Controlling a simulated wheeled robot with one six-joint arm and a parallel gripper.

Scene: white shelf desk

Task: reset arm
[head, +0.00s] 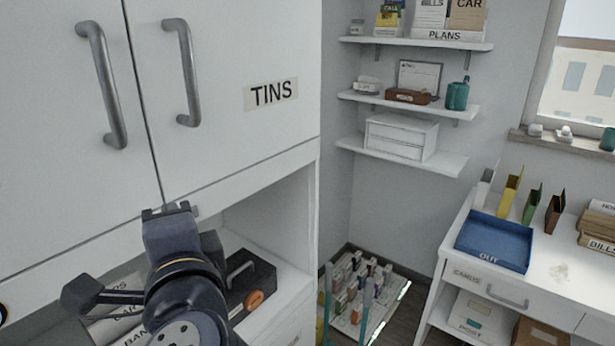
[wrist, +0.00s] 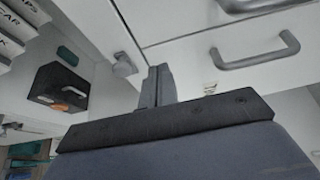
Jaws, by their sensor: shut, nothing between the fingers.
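My gripper (wrist: 157,86) shows in the wrist view with its two fingers together and nothing between them. In the head view my arm rises at the lower left, in front of the white cabinet, with the gripper end partly hidden behind my own links. The cabinet's TINS door (head: 225,90) is shut, and its metal handle (head: 185,72) is above and right of my arm. A second door handle (head: 103,85) is to the left. In the wrist view a handle (wrist: 258,52) is at the upper right, apart from the fingers.
A black box (head: 247,284) stands in the open bay below the cabinet, close to my arm; it also shows in the wrist view (wrist: 58,90). Wall shelves (head: 415,43) are at the back. A desk with a blue OUT tray (head: 494,241) stands at right.

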